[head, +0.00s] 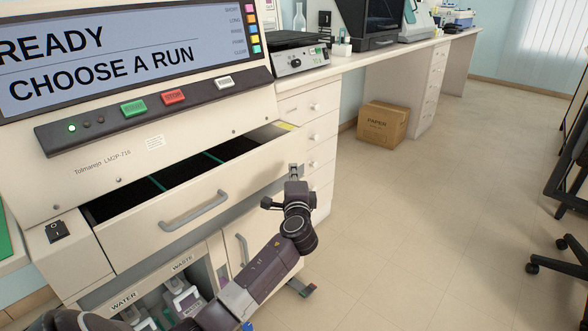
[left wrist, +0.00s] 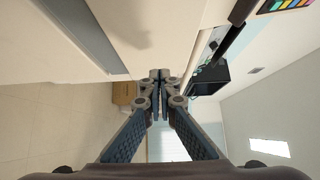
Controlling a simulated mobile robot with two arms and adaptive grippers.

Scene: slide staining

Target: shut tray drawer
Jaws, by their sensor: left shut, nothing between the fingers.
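The tray drawer (head: 150,232) of the cream staining machine is pulled part way out, with dark compartments and green dividers showing inside. Its grey bar handle (head: 195,210) is on the middle of the front. My left gripper (head: 294,168) is shut and empty at the right end of the drawer front, close to its upper corner. In the left wrist view the shut fingertips (left wrist: 160,74) are at the edge of a pale panel (left wrist: 165,35); I cannot tell whether they touch it. My right gripper is not in view.
The staining machine (head: 100,175) has a lit screen (head: 120,50) above and a lower bay with water and waste bottles (head: 185,297). A bench with drawers (head: 315,135) stands close to the right. A cardboard box (head: 382,124) is on the floor. Open floor lies at right.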

